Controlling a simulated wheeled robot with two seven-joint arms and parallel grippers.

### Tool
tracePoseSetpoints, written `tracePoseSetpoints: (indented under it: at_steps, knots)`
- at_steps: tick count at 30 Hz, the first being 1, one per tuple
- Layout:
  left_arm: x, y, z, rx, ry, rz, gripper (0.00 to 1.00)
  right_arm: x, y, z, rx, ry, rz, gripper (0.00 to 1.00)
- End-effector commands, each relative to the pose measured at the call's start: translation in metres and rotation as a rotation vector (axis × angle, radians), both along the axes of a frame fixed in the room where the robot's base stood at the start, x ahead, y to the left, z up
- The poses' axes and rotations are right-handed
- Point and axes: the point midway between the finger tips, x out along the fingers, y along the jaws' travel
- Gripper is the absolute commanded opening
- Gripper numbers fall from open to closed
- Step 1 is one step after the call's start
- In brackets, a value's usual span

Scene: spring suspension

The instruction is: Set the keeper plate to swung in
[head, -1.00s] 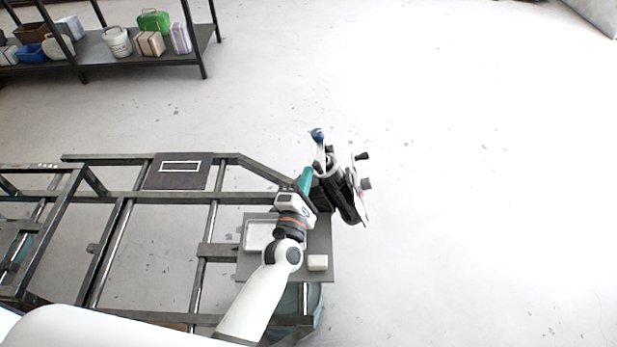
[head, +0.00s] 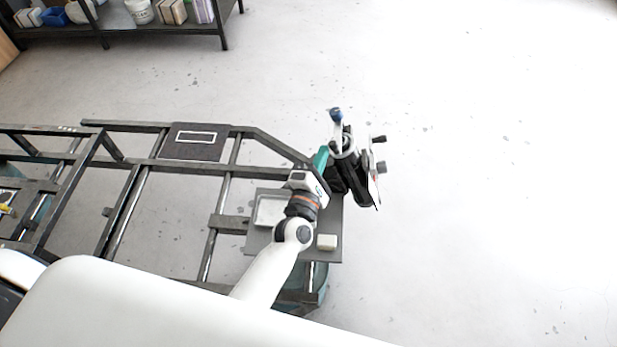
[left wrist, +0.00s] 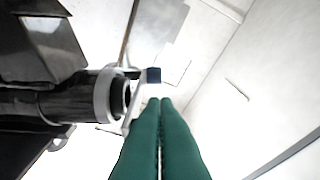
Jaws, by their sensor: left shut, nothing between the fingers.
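The spring suspension unit (head: 350,172), dark with a pale ring, stands at the right end of the metal frame. A pale arm with a blue end (head: 336,115) sticks up from it; this may be the keeper plate, but I cannot be sure. My left gripper (head: 321,158) is at the unit's left side, its teal fingers together and empty. In the left wrist view the closed fingertips (left wrist: 160,101) are just below the blue end (left wrist: 153,75), beside the pale ring (left wrist: 107,95). I cannot tell whether they touch the arm. My right gripper is not in view.
A black handle (head: 378,139) and a grey knob (head: 381,167) stick out on the unit's right. A grey board (head: 262,240) under my arm carries a white tray (head: 270,197) and a cream block (head: 327,242). A shelf (head: 120,30) stands far left. Floor at right is clear.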

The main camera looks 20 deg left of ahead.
Motion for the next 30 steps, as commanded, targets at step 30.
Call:
tracePoseSetpoints:
  at_steps: [30]
  knots:
    - [-0.112,0.014,-0.017,-0.009,0.010,0.002,0.00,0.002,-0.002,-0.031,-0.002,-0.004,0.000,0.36]
